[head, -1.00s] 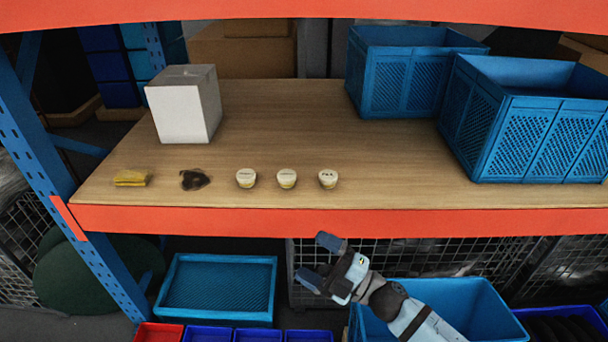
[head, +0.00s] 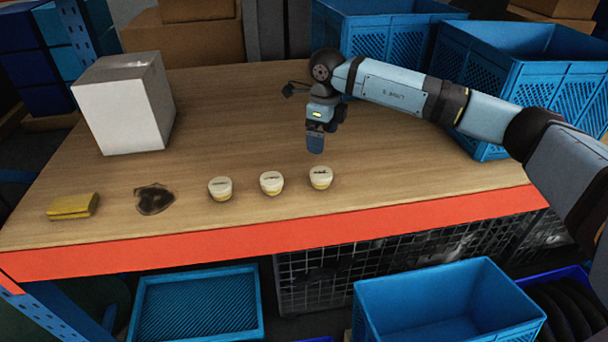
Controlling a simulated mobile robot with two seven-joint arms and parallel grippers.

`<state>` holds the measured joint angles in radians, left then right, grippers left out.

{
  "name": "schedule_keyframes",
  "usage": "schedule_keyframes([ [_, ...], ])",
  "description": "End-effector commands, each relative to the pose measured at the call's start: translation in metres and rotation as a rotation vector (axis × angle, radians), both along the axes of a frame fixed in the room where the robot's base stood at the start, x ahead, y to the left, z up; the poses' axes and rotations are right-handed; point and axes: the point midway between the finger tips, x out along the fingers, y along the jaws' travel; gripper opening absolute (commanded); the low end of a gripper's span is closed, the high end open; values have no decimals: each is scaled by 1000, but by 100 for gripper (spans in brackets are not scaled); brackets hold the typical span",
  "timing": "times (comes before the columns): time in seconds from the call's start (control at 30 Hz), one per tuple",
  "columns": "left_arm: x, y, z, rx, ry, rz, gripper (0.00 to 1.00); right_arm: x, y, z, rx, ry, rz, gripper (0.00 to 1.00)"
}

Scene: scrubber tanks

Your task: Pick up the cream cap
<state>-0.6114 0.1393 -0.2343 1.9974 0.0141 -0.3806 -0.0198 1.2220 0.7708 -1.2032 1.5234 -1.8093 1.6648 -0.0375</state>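Three small tubs with cream caps and yellowish lower parts stand in a row near the shelf's front edge: a left cream cap (head: 220,187), a middle cream cap (head: 271,182) and a right cream cap (head: 320,177). Each has dark lettering on top, too small to read. My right gripper (head: 315,143) points down over the shelf, just behind the right cap and apart from it. Its fingers line up in this view, so the opening between them is hidden. My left gripper is out of view.
A folded yellow cloth (head: 73,206) and a dark stain-like patch (head: 154,199) lie left of the caps. A white box (head: 122,108) stands at the back left. Blue crates (head: 515,75) stand at the back right. The orange beam (head: 270,225) edges the shelf.

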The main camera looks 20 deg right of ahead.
Motion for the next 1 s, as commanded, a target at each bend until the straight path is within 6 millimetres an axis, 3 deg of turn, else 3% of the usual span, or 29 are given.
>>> schedule_keyframes([
  [0.13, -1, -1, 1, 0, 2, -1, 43, 1, -7, -10, -26, 0, -7, 92],
  [0.43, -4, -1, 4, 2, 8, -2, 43, 0, -6, -66, -21, 1, -7, 92],
  [0.77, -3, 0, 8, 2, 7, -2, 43, -1, -5, -90, -20, 0, -5, 92],
  [1.0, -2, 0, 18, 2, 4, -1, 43, -3, -3, -124, -19, 0, -5, 92],
])
